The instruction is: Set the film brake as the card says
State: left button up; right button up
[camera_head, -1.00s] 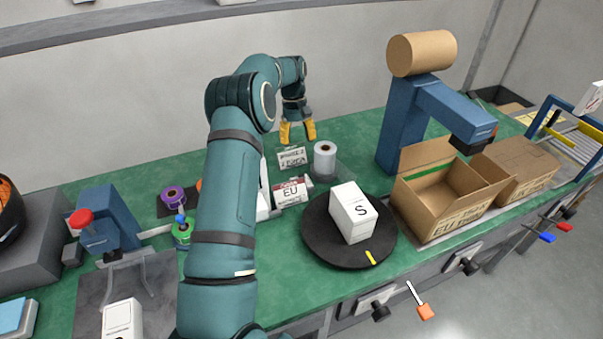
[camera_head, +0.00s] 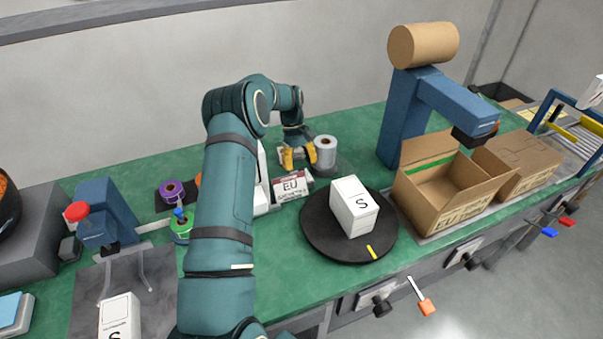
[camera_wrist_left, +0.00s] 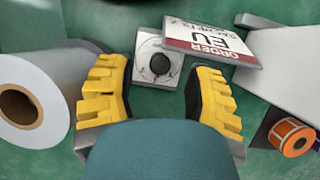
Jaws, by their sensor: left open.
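My left gripper (camera_head: 298,156) is open, low over the green bench beside the film roll (camera_head: 326,152). In the left wrist view its yellow fingers (camera_wrist_left: 158,82) stand either side of a pale plate with a round black knob (camera_wrist_left: 160,64); no contact is clear. In the head view the gripper hides that plate. The white and red order card (camera_head: 291,187) reads EU and stands just in front of the gripper. It shows upside down in the left wrist view (camera_wrist_left: 215,38), where its smaller lettering is hard to read. The film roll (camera_wrist_left: 30,103) lies left of the fingers there.
A black turntable (camera_head: 318,240) bears a white box marked S (camera_head: 353,207). An open carton (camera_head: 440,205) and a blue post with a brown roll (camera_head: 405,120) stand to the right. Purple tape (camera_head: 172,192) and a red-knobbed blue device (camera_head: 100,215) stand left.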

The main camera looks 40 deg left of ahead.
aim_at(301, 169)
pick_arm(q)
jog(key=shift+x, duration=1.5)
grip_shut()
